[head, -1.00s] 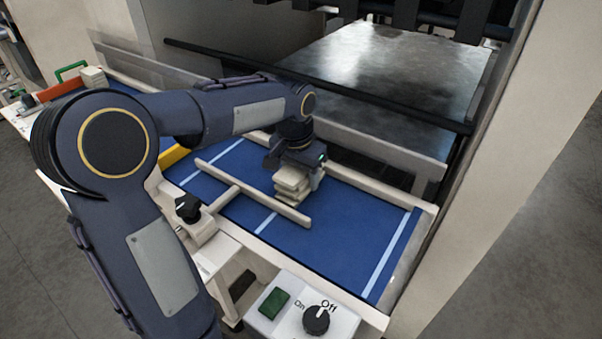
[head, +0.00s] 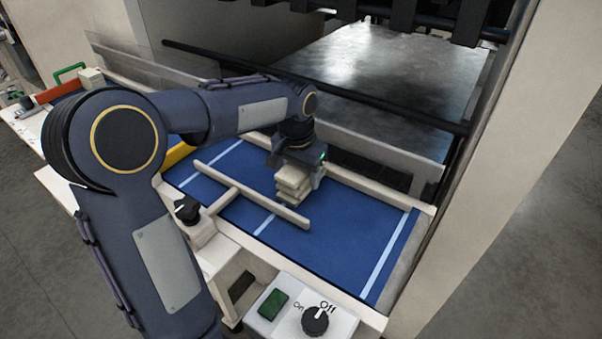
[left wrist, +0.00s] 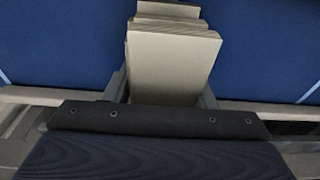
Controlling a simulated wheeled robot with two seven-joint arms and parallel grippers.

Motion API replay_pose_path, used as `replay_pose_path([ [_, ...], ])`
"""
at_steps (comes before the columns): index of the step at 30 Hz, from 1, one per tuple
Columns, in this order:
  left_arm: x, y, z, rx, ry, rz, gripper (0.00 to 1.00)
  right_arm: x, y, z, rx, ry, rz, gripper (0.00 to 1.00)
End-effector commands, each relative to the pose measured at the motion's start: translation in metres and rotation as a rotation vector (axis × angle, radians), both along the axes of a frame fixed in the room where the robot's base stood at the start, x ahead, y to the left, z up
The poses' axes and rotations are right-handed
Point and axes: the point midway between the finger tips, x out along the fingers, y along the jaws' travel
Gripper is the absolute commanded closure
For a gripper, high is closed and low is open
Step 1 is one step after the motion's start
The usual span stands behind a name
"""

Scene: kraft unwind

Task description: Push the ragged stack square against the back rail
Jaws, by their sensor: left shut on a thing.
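The ragged stack (head: 292,181) is a small pile of pale cream sheets or pads on the blue belt. Its layers are uneven, with edges sticking out at the near end in the left wrist view (left wrist: 172,62). My left gripper (head: 297,172) points down over the stack, with a finger on each side, shut on it. The back rail (head: 375,187) is the pale bar along the belt's far edge. In the left wrist view the rail (left wrist: 42,96) runs beside the gripper; the gripper body hides where the stack's far end meets it. My right gripper is not in view.
A pale bar (head: 240,188) on a bracket with a black knob (head: 187,209) stands in front of the stack. The blue belt (head: 345,225) is clear to the right. A control box with a green button (head: 273,304) and an On/Off dial (head: 315,320) is at the front.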

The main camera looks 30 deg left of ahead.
Motion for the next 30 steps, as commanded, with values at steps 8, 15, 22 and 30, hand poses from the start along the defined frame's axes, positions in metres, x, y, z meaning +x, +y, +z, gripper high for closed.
replay_pose_path([
  [8, 0.0043, -0.0003, 0.0002, 0.0, 0.0, 0.0, 0.72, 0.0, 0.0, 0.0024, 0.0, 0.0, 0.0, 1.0],
  [15, 0.0079, -0.0006, 0.0003, 0.0, 0.0, 0.0, 0.72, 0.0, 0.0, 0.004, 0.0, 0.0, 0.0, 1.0],
  [22, 0.0099, -0.0007, 0.0001, 0.0, -0.002, 0.0, 0.72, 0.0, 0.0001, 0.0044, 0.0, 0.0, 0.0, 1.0],
  [30, 0.0102, -0.0008, 0.0003, 0.0, -0.003, 0.0, 0.72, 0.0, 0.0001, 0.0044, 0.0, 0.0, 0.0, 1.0],
])
